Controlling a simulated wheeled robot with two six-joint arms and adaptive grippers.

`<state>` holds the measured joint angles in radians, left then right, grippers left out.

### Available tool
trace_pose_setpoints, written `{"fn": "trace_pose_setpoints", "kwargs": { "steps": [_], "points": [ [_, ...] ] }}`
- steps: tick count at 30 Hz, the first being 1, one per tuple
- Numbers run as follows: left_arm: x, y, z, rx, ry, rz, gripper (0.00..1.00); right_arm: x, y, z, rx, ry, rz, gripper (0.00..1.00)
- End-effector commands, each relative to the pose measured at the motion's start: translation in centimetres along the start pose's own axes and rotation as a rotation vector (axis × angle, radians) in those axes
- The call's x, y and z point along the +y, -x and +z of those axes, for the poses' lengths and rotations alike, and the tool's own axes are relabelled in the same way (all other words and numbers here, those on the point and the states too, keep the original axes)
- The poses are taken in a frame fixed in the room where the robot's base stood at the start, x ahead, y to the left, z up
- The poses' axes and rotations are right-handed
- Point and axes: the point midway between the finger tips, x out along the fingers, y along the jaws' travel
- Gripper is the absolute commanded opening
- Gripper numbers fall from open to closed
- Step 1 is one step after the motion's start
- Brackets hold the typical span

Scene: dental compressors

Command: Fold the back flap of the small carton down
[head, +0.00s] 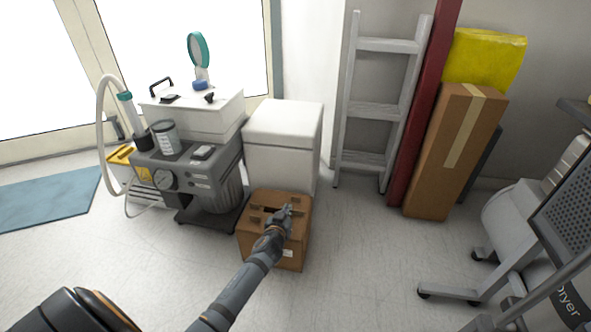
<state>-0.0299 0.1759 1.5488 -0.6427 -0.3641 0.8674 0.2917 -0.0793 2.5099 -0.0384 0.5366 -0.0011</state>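The small brown carton (256,244) stands on the floor in the middle of the head view, in front of a white box. Its top shows brown panels with darker gaps between them. I cannot tell clearly how each flap lies. A white label shows low on its front. My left gripper (287,213) is over the right part of the carton's top, with its arm reaching in from below. It hides part of the top and front. The fingertips are small and look close together. I cannot tell whether they touch a flap. My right gripper is not in view.
A white box (284,142) stands directly behind the carton. A grey compressor unit (190,165) stands to the left. A ladder (385,110), a red post and a tall carton (450,150) lean at the back right. A wheeled dryer (520,225) stands right. Floor right of the carton is clear.

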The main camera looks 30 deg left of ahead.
Motion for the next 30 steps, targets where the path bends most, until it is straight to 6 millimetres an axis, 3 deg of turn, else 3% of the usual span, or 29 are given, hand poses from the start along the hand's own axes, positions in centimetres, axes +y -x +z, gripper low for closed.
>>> {"fn": "trace_pose_setpoints", "kwargs": {
  "steps": [11,21,25,30],
  "points": [
    [-0.1,0.9,0.4,-0.007,0.0,-0.002,0.0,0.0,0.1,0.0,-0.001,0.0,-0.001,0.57],
    [0.0,8.8,0.2,-0.004,0.0,0.0,0.0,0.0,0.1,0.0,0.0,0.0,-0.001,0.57],
    [0.0,10.9,0.1,-0.002,0.0,0.0,0.0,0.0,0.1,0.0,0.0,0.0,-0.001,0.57],
    [0.0,12.0,0.0,-0.001,0.001,0.0,0.0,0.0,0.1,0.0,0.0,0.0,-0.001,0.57]
  ]
}}
